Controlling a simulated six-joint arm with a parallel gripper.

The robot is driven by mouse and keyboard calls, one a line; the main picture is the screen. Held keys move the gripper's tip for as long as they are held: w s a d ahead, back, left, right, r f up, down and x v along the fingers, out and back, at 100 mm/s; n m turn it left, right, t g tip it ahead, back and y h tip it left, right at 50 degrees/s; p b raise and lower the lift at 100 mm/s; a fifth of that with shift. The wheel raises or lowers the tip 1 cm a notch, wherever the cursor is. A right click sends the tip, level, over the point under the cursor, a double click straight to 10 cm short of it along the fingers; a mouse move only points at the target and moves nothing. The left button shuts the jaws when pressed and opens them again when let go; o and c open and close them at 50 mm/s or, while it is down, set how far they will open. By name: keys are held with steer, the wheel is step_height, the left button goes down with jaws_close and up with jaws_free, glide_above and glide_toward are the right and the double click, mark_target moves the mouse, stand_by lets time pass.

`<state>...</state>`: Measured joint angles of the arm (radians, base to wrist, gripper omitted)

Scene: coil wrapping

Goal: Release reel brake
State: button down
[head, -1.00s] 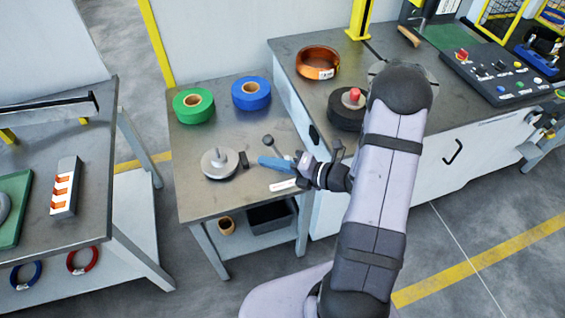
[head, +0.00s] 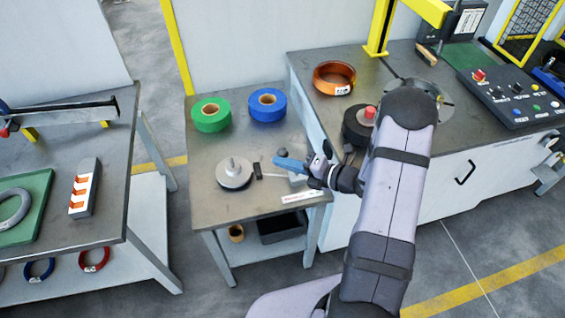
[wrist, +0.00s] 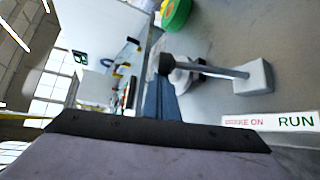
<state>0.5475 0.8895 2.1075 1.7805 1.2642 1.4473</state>
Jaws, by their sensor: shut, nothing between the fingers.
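The brake lever shows in the wrist view as a pale rod (wrist: 214,70) with a dark knob (wrist: 166,64), rising from a grey block (wrist: 254,77). Beside the block is a white label (wrist: 270,122) reading BRAKE ON in red and RUN in green. The label also lies at the small table's front right in the head view (head: 301,196). My gripper (head: 277,162) is shut and empty, its blue fingers over the table beside the lever. In the wrist view the fingers (wrist: 156,88) are close to the knob; I cannot tell whether they touch. My gripper partly hides the lever in the head view.
A grey reel hub (head: 234,173) and a small black block (head: 258,172) are left of the lever. Green (head: 211,115) and blue (head: 267,105) tape rolls stand behind.

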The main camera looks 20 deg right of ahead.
steer(key=d+r+m+t+y+b, duration=0.1)
steer(key=d+m+t+y, duration=0.1)
steer(key=d, duration=0.4)
steer(key=shift+d+r+m+y, duration=0.15)
steer(key=shift+d+m+y, duration=0.2)
steer(key=shift+m+y, duration=0.05)
stand_by(0.3)
stand_by(0.4)
steer(key=s+a+p, duration=0.2)
steer(key=a+p, duration=0.1)
steer(key=a, duration=0.1)
steer(key=b+v, duration=0.4)
steer(key=v, duration=0.6)
steer(key=shift+d+f, duration=0.2)
steer(key=shift+d, duration=0.05)
